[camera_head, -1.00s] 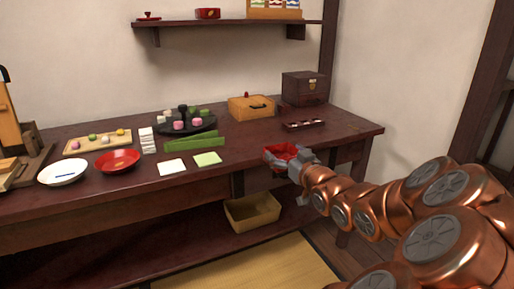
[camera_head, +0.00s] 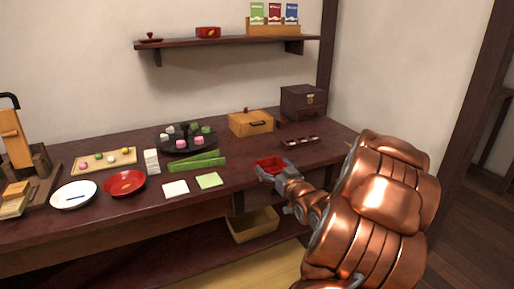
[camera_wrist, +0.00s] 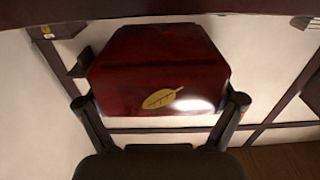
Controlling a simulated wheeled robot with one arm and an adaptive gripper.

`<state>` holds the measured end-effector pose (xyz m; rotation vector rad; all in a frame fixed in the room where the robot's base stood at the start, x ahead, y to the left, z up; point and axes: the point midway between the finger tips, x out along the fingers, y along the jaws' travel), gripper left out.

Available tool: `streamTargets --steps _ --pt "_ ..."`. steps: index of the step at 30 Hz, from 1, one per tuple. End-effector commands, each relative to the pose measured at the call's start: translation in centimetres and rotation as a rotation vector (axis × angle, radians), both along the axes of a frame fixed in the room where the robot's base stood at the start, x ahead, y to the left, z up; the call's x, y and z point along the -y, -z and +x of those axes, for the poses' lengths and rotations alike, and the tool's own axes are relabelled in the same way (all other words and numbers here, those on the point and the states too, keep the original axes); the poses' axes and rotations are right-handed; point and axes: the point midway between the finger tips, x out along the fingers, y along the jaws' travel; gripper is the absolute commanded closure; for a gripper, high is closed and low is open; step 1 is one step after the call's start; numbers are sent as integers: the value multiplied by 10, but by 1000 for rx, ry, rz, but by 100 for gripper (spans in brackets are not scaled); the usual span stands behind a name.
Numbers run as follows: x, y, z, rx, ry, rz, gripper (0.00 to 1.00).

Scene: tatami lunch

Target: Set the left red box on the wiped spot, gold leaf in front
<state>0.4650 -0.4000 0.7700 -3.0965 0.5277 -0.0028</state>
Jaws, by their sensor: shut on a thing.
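A dark red lacquered box (camera_wrist: 155,65) with a gold leaf on it fills the middle of the wrist view. My gripper (camera_wrist: 160,100) is shut on it, one finger at each side. In the head view, the held red box (camera_head: 270,164) is at the front edge of the dark table (camera_head: 110,222), right of the green square, with my gripper (camera_head: 273,171) around its near part. I cannot tell whether the box touches the table. Another red box (camera_head: 208,32) sits on the wall shelf. I cannot make out a wiped spot.
Behind are a green divider (camera_head: 197,163), a round dark tray of sweets (camera_head: 172,147), a yellow-brown box (camera_head: 250,123) and a narrow dark tray (camera_head: 300,142). A bin (camera_head: 253,224) is below.

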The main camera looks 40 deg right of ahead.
Motion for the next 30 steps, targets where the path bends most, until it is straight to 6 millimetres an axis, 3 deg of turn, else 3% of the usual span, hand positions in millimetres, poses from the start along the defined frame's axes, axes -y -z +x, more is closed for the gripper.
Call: streamTargets --steps 18,30 --pt "24 1 70 -3 -2 -1 43" --pt "32 2 95 -1 -2 0 43"
